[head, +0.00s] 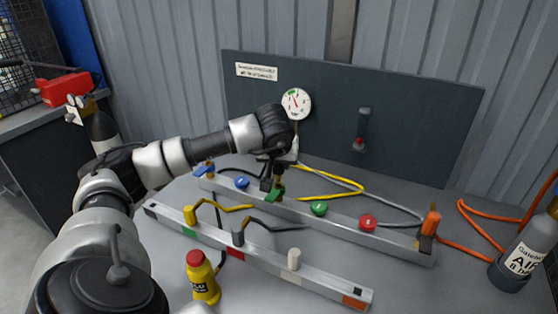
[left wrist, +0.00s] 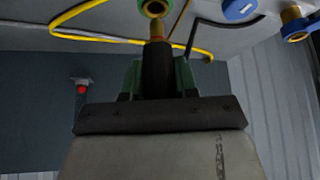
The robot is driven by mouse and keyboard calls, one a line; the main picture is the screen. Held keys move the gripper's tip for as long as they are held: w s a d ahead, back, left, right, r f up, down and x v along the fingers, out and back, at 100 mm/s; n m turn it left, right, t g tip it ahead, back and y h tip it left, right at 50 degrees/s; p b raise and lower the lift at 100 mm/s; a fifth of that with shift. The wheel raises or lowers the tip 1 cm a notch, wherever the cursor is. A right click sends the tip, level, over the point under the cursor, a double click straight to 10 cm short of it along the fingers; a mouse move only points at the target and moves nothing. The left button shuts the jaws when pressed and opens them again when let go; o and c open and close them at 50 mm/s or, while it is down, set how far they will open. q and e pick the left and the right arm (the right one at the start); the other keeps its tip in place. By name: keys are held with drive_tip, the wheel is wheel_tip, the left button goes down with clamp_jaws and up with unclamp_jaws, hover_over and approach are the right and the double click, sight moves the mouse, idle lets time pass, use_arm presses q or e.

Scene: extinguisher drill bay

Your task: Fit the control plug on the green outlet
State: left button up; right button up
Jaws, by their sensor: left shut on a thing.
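My left gripper (head: 273,172) is shut on a black plug with a brass tip, just above the rear rail in the head view. In the left wrist view the black plug (left wrist: 157,68) points at the green outlet (left wrist: 155,6) at the top edge. Its brass tip meets or nearly meets the outlet's mouth; I cannot tell whether it is inside. In the head view the green outlet (head: 275,194) sits on the rear rail, directly below the gripper. Green parts flank the plug in the wrist view. My right gripper is not in view.
The rear rail also has a blue outlet (head: 205,168), an orange outlet (head: 431,224) and a red button (head: 368,221). The front rail (head: 335,285) holds yellow, grey and white fittings. A yellow bottle (head: 202,277) and a grey air cylinder (head: 522,255) stand nearby. Hoses lie between.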

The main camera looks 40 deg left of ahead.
sight(279, 173)
use_arm(q)
drive_tip(key=shift+f, duration=0.2)
drive_tip(key=shift+f+b, duration=0.85)
drive_tip(key=shift+f, duration=0.15)
idle(0.8)
drive_tip(key=shift+f+b, duration=0.55)
drive_tip(key=shift+f, duration=0.3)
idle(0.4)
drive_tip(key=o, duration=1)
drive_tip(key=shift+d+r, duration=0.1)
drive_tip(key=v, duration=1)
drive_tip(key=shift+s+r, duration=0.2)
drive_tip(key=shift+r, duration=0.1)
